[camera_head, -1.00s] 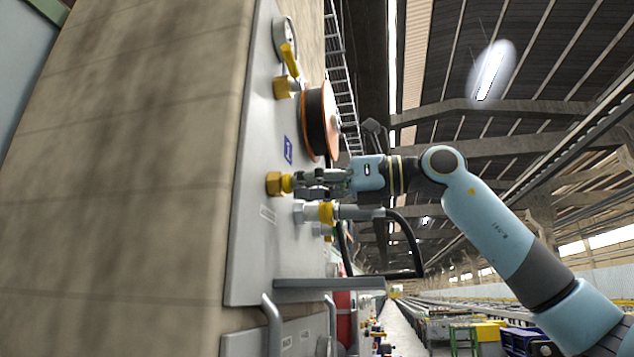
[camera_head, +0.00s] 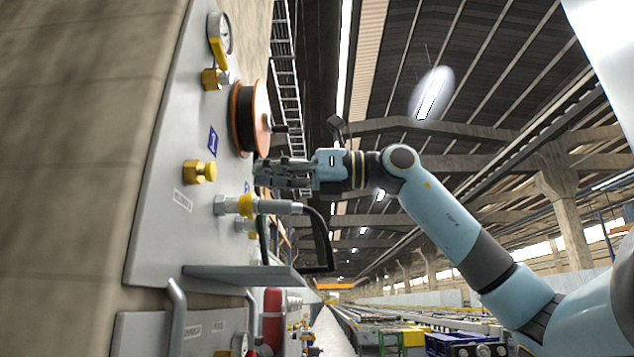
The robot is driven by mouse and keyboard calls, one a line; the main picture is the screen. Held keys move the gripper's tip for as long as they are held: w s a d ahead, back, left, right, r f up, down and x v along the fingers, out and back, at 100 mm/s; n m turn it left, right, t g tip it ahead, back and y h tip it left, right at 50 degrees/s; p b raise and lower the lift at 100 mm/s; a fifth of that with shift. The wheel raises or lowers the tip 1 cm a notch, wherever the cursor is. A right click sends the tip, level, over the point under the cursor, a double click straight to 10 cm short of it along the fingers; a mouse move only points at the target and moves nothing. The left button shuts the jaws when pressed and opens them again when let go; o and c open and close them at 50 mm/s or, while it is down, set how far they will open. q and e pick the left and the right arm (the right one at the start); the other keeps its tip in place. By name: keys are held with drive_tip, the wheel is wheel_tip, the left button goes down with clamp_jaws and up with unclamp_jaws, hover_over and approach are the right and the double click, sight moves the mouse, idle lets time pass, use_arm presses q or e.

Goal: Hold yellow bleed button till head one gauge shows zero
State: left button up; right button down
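The yellow button (camera_head: 200,171) sticks out of the grey panel (camera_head: 165,225) on a brass-coloured base. A round white-faced gauge (camera_head: 221,32) sits at the top of the panel, seen at a steep angle; its reading is too small to tell. The blue "1" plate (camera_head: 213,140) is between them. My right gripper (camera_head: 257,174) is to the right of the button, apart from it, pointing at the panel. Its fingers are seen from the side and I cannot tell how far apart they are. My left gripper is not in view.
A yellow-handled valve (camera_head: 215,78) and an orange-rimmed black reel (camera_head: 248,118) are above. A hose coupling with a yellow collar (camera_head: 246,205) and black hose (camera_head: 329,250) lies just below my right gripper. A grey shelf (camera_head: 240,277) juts out lower down.

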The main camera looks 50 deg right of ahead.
use_arm(q)
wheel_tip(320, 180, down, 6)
drive_tip(key=b, duration=0.5)
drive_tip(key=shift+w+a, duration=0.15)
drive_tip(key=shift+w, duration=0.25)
use_arm(e)
drive_tip(key=v, duration=0.6)
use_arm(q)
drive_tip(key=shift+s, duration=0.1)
use_arm(e)
drive_tip(key=shift+d, duration=0.15)
